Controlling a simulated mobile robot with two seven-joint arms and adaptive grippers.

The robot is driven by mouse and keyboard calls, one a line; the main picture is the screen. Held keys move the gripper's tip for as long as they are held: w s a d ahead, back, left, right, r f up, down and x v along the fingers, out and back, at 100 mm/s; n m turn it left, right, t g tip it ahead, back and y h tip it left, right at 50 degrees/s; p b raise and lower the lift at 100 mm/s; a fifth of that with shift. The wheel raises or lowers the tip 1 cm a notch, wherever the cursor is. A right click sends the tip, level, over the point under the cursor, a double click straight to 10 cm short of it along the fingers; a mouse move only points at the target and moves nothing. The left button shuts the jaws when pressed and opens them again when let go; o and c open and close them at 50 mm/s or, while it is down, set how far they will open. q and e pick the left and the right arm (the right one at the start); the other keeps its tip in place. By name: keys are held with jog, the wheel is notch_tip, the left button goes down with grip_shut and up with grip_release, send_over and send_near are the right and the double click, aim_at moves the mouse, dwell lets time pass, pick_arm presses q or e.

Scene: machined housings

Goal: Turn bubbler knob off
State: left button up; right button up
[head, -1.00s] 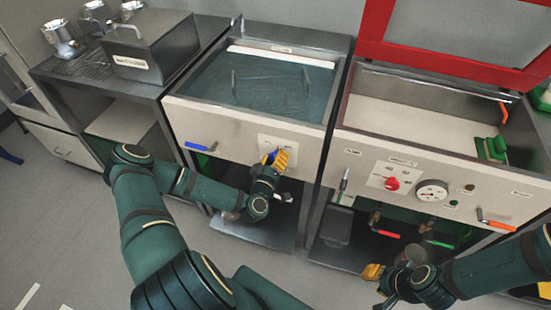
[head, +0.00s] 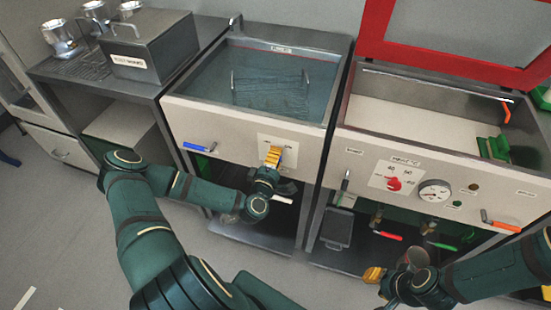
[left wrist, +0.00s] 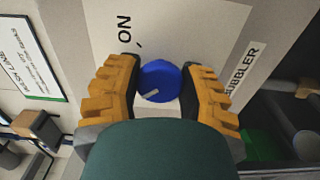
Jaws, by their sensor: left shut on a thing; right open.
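The bubbler knob (left wrist: 158,82) is blue with a white pointer mark, on a white plate lettered "ON" and "BUBBLER" in the left wrist view. Its mark slants and does not point straight at "ON". My left gripper (left wrist: 161,86) has a yellow finger on each side of the knob and is shut on it. In the head view my left gripper (head: 273,157) covers the knob on the front panel of the water tank (head: 180,115). My right gripper (head: 379,285) is open, low at the right, away from the panels; its fingers are partly hidden.
A red knob (head: 394,184), a gauge (head: 434,190) and an orange-handled valve (head: 500,222) are on the right-hand housing. A blue lever (head: 197,147) is left of my left gripper. A lidded metal box (head: 150,50) stands on the left bench.

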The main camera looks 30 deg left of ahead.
pick_arm(q)
jog(key=shift+n, duration=0.3)
dwell(0.4)
jog(key=o, duration=1.2)
jog(key=v, duration=1.2)
